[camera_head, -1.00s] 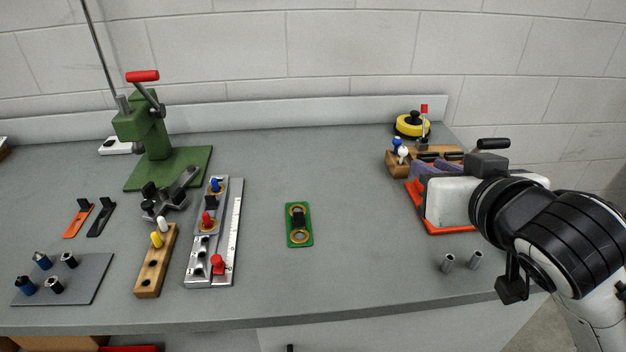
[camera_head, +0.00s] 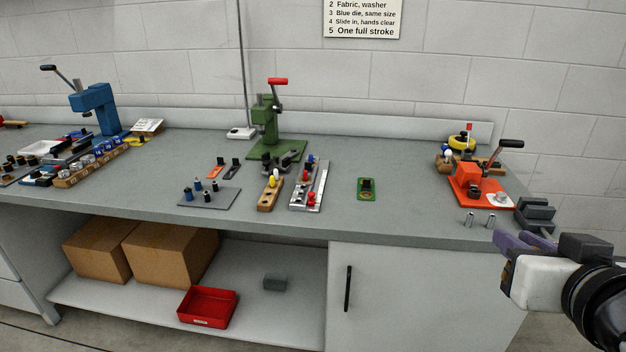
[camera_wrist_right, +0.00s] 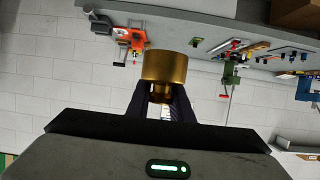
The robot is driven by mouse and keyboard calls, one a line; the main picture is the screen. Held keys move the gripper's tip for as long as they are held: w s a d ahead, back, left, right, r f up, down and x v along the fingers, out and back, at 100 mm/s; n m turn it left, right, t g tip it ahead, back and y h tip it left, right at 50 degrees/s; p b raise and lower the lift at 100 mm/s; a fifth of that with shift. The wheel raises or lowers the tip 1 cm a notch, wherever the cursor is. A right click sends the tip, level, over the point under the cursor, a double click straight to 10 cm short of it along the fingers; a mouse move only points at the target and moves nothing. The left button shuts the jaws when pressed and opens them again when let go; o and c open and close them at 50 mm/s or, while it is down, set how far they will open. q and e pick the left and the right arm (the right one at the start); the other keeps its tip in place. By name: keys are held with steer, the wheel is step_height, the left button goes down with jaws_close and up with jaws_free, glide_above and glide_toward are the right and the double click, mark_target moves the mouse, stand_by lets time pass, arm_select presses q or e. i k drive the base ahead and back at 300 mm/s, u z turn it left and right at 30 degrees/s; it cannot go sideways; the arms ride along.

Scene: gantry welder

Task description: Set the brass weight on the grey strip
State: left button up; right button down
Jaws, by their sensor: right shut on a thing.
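The brass weight (camera_wrist_right: 165,66) is a gold cylinder, seen in the right wrist view between the dark fingers of my right gripper (camera_wrist_right: 160,92), which is shut on it. In the head view my right gripper (camera_head: 512,244) is at the lower right, off the bench's right front corner; the weight is hidden there. I cannot tell which thing is the grey strip. A silver-grey rail with a ruled edge (camera_head: 321,187) lies mid-bench, far left of the gripper. My left gripper is not in view.
An orange press (camera_head: 468,172) and a dark grey block (camera_head: 536,213) stand at the bench's right end, near two small metal cylinders (camera_head: 469,219). A green press (camera_head: 266,125) stands at the back. The bench top (camera_head: 410,205) is clear right of the green plate (camera_head: 367,189).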

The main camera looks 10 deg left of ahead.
mark_target(308, 167)
steer(key=u, duration=0.65)
steer(key=i, duration=0.55)
steer(key=u, duration=0.55)
steer(key=i, duration=1)
steer(key=z, duration=0.65)
steer(key=i, duration=0.55)
steer(key=z, duration=0.5)
